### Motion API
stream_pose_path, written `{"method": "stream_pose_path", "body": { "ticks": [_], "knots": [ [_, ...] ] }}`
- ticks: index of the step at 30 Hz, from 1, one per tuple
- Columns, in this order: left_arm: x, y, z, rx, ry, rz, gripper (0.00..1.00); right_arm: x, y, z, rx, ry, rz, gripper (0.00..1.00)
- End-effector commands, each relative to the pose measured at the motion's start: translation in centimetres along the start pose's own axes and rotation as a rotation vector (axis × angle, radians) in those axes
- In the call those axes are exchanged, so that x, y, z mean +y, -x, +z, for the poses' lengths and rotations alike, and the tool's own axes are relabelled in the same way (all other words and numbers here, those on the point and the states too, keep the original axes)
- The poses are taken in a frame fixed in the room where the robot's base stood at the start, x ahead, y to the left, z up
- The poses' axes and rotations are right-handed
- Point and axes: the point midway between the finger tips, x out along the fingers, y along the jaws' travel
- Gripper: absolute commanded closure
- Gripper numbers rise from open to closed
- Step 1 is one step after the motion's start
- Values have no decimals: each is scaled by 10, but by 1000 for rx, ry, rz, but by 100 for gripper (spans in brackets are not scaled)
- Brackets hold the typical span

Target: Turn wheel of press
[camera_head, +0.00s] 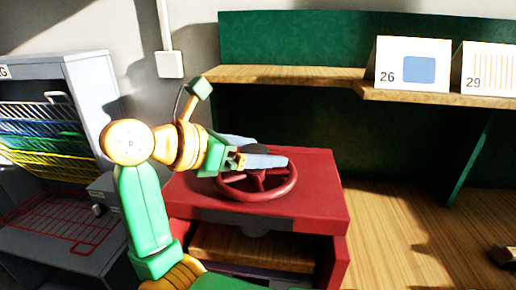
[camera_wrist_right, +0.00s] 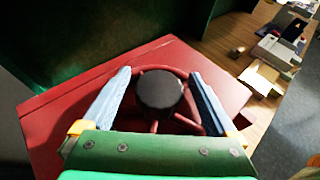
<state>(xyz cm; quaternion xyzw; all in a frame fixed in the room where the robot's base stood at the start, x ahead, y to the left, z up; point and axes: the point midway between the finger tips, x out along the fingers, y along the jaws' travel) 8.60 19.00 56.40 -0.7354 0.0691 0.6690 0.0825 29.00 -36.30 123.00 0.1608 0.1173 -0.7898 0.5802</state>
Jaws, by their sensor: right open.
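The press (camera_head: 320,200) is a red box with an open front and a wooden board inside. Its red spoked wheel (camera_head: 282,191) lies flat on top. My right gripper (camera_head: 258,150) is over the wheel, coming from the left, with two pale blue fingers apart. In the right wrist view the open fingers (camera_wrist_right: 160,72) stand on either side of the wheel's dark round hub knob (camera_wrist_right: 160,90). The red rim (camera_wrist_right: 182,73) shows behind the knob. I cannot tell whether the fingers touch the wheel. My left gripper is not in view.
A grey cabinet (camera_head: 88,75) with coloured wire racks stands at the left. A wooden shelf (camera_head: 290,75) on a green back panel runs behind the press, with cards 26 (camera_head: 412,65) and 29 (camera_head: 490,70). The wooden tabletop (camera_head: 400,225) right of the press is mostly clear.

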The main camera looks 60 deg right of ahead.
Motion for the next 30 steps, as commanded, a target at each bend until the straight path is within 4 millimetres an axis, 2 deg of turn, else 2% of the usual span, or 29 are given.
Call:
{"method": "stream_pose_path", "body": {
  "ticks": [1,9,11,12,30],
  "knots": [
    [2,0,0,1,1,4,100,0,0,0,0,0,0,7],
    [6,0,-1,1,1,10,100,0,0,0,-1,1,0,80],
    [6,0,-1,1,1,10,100,0,1,0,-1,1,0,96],
    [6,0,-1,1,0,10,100,0,1,0,-2,1,0,100],
    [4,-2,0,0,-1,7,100,0,-4,2,-4,2,3,100]
  ]
}}
